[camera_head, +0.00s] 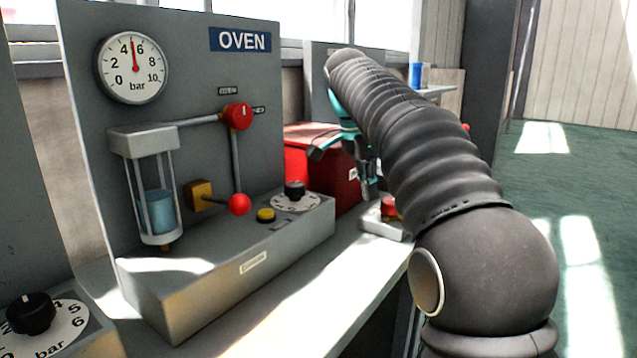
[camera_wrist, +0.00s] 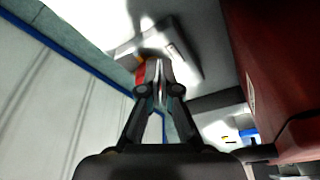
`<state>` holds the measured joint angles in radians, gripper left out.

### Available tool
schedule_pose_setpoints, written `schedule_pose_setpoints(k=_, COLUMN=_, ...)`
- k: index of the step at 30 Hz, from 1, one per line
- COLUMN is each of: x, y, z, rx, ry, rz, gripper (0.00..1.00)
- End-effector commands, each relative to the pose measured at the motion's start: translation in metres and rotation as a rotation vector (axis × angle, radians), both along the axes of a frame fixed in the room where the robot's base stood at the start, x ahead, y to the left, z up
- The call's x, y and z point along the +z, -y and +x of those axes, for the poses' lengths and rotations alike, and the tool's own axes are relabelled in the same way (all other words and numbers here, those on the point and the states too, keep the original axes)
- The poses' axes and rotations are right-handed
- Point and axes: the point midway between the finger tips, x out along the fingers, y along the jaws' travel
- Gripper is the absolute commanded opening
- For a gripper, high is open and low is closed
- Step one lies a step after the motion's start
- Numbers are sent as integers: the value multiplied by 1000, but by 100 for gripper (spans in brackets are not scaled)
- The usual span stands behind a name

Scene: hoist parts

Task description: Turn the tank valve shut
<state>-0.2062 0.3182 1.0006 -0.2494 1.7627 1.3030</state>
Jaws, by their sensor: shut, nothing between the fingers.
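The oven panel (camera_head: 190,60) stands at left in the head view. On it is a glass tank (camera_head: 157,205) with blue liquid. A red round knob (camera_head: 237,116) sits at the end of the tank's upper pipe. Below it, a red ball (camera_head: 239,204) sits by a brass-coloured block (camera_head: 200,195). I cannot tell which of these is the tank valve. My gripper (camera_head: 369,190) is right of the panel, partly hidden by my arm. In the wrist view my gripper (camera_wrist: 158,92) is shut and empty, pointing towards a grey box (camera_wrist: 185,50) with a red-orange part.
A red case (camera_head: 345,185) stands between the panel and my gripper. A small box with a red button (camera_head: 389,207) sits near my fingertips. The panel's base carries a black dial (camera_head: 295,190) and a yellow button (camera_head: 265,215). The bench front (camera_head: 310,280) is clear.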

Motion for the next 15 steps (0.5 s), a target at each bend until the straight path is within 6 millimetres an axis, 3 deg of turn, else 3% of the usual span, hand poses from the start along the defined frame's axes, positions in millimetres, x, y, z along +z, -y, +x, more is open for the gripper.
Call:
schedule_pose_setpoints(k=9, x=33, y=0, z=1, rx=0, ry=2, rz=1, gripper=0)
schedule_pose_setpoints(k=15, x=45, y=0, z=0, rx=0, ry=0, rz=1, gripper=0)
